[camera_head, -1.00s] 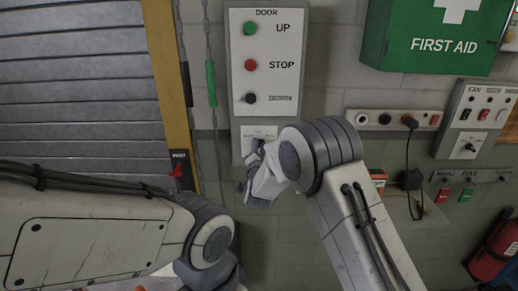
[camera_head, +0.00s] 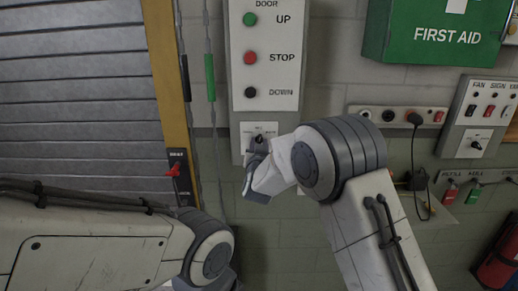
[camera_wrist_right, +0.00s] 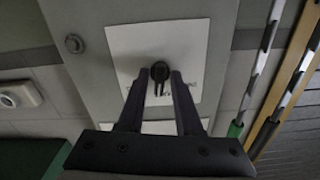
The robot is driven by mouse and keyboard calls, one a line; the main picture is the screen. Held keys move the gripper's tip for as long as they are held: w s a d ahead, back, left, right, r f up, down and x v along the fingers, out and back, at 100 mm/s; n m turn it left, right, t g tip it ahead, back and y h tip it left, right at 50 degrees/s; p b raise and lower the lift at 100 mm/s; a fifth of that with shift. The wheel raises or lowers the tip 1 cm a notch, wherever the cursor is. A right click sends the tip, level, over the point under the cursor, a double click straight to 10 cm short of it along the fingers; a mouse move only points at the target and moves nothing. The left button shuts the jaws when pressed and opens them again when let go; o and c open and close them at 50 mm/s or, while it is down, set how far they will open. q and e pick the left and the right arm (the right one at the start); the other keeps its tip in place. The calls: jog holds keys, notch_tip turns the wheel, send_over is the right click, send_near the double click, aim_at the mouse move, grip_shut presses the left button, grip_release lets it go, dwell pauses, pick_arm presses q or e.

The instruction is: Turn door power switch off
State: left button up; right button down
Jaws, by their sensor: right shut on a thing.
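The door control panel (camera_head: 238,60) hangs on the wall in the head view, with UP, STOP and DOWN buttons in a column. Below them is a white switch plate (camera_head: 246,130), which also shows in the wrist view (camera_wrist_right: 190,40). A small black rotary knob (camera_wrist_right: 159,68) stands out from this plate. My right gripper (camera_wrist_right: 159,80) is shut on the knob, one finger on each side. In the head view my right gripper (camera_head: 257,146) covers most of the knob, so its setting is hard to read. My left gripper is out of view.
A red lever switch (camera_head: 173,171) is on the yellow door frame at left, beside the roller shutter (camera_head: 75,70). Hanging cords (camera_head: 211,80) run close left of the panel. Sockets (camera_head: 388,117), a fan panel (camera_head: 480,118) and a first aid box (camera_head: 440,35) are at right.

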jog(key=shift+n, duration=0.9)
jog(key=c, duration=0.9)
grip_release()
jog(key=shift+s, duration=0.1)
jog(key=s+b, duration=0.4)
jog(key=s, duration=0.6)
jog(key=shift+s, duration=0.15)
